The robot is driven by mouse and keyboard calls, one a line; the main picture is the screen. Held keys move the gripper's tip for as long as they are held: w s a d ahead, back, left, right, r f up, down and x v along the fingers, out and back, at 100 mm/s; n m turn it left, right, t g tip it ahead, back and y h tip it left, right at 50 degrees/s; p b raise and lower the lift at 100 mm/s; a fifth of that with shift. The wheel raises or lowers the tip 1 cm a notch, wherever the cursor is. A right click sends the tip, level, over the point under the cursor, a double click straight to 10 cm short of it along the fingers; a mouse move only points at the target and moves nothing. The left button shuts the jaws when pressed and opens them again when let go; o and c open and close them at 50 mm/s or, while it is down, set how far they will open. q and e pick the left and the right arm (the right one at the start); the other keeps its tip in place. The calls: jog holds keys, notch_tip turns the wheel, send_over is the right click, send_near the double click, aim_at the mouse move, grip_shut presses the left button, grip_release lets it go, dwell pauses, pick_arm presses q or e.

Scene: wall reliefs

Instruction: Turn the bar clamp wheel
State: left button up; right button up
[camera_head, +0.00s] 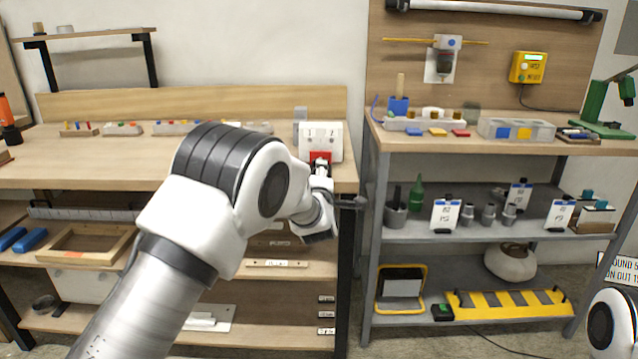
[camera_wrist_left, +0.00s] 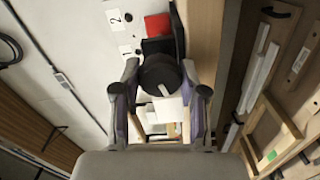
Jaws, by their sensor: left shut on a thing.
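A white panel (camera_head: 321,138) marked 1 and 2 stands at the right end of the left bench, with a red block (camera_head: 320,156) low on its front. In the left wrist view, a dark round wheel (camera_wrist_left: 160,76) with a pale mark sits in front of the red block (camera_wrist_left: 157,24) and the white panel (camera_wrist_left: 112,17). My left gripper (camera_head: 320,170) is at the front of the panel; in the wrist view its fingers (camera_wrist_left: 160,92) are on both sides of the wheel, shut on it. The gripper hides the wheel in the head view. My right gripper is out of view.
Small coloured parts (camera_head: 178,127) stand along the back of the left bench (camera_head: 80,160). The grey shelf unit (camera_head: 480,232) stands close to the right, with a dark part (camera_head: 350,203) near the gap. My right arm shows at the lower right.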

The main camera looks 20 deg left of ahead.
pick_arm(q)
jog(key=n+b, duration=0.2)
jog(key=n, duration=0.1)
jog(key=shift+f+b, duration=0.3)
jog(key=shift+n+b, duration=0.7)
jog(key=shift+n, duration=0.5)
jog(key=shift+r+n+b, duration=0.2)
jog(key=shift+n+b, duration=0.15)
jog(key=shift+n, duration=0.15)
jog(key=o, duration=1.1)
jog(key=shift+d, duration=0.1)
jog(key=shift+o, duration=0.2)
